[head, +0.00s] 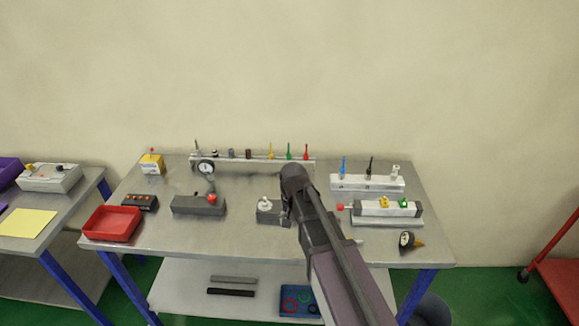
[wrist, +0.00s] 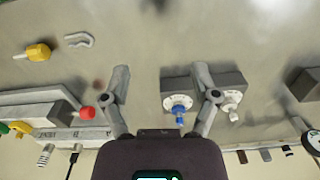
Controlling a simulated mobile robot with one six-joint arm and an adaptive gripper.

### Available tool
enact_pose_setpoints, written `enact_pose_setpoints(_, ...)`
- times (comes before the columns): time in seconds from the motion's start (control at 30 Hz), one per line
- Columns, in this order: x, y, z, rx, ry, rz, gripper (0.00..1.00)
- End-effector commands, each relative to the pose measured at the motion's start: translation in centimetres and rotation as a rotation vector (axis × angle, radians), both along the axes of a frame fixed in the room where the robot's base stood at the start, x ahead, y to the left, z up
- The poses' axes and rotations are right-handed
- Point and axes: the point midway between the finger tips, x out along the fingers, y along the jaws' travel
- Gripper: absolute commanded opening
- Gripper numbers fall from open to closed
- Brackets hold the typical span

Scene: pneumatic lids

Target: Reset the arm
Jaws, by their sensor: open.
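My arm reaches over the middle of the grey workbench (head: 240,245) in the head view, and its end hides much of my gripper (head: 288,215). In the wrist view my gripper (wrist: 162,80) has its two fingers spread apart, with nothing held between them. A grey block with a white dial and blue knob (wrist: 180,108) shows between the fingers, nearer the right one. A second white knob (wrist: 232,100) lies just beyond the right finger. In the head view a white knob on a grey block (head: 265,205) stands just left of my gripper; part of that block is hidden.
A rail of fittings (head: 255,163) runs along the bench's back. A red tray (head: 112,224) stands at left, a red-knobbed cylinder unit (head: 385,213) and a gauge (head: 407,240) at right. The front middle is bare. A second table (head: 20,240) stands left.

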Motion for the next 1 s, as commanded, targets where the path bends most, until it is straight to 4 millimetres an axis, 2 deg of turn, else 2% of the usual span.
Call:
enact_pose_setpoints(0.17,-0.3,-0.5,0.0,0.0,0.0,0.002,0.78)
enact_pose_setpoints(0.27,-1.0,-1.7,0.0,0.0,0.0,0.011,0.78)
enact_pose_setpoints(0.47,-3.9,-6.1,0.0,0.0,0.0,0.051,0.78)
enact_pose_setpoints(0.7,-8.4,-11.7,0.0,0.0,0.0,0.116,0.78)
enact_pose_setpoints(0.83,-10.0,-13.6,0.0,0.0,0.0,0.143,0.78)
enact_pose_setpoints(1.0,-10.7,-14.5,0.0,-0.001,0.0,0.16,0.78)
